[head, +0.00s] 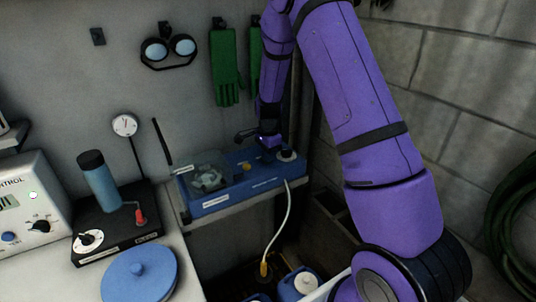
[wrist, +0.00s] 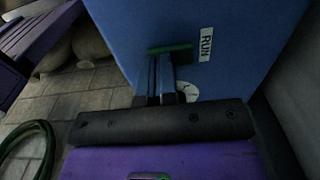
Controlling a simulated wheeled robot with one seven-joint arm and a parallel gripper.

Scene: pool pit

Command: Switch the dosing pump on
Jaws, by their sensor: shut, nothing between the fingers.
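The dosing pump (head: 235,200) is a blue box on a shelf in the head view, with a clear round cover (head: 208,178) at its left and a white-rimmed knob (head: 287,155) at its right. In the wrist view its blue face (wrist: 240,50) carries a white RUN label (wrist: 206,44). Beside the label is a dark green bar-shaped switch (wrist: 170,49). My gripper (wrist: 161,62) is shut and empty, its fingertips right at the switch; I cannot tell whether they touch it. The gripper also shows over the pump's right part in the head view (head: 268,146). A white dial (wrist: 187,91) is partly hidden behind the fingers.
A pale hose (head: 288,215) runs from the pump down to containers (head: 298,284) below. Left of the pump are a black tray with a blue cylinder (head: 99,180), a controller box (head: 30,205) and a blue lid (head: 138,275). Gloves (head: 226,68) hang behind. A block wall stands at right.

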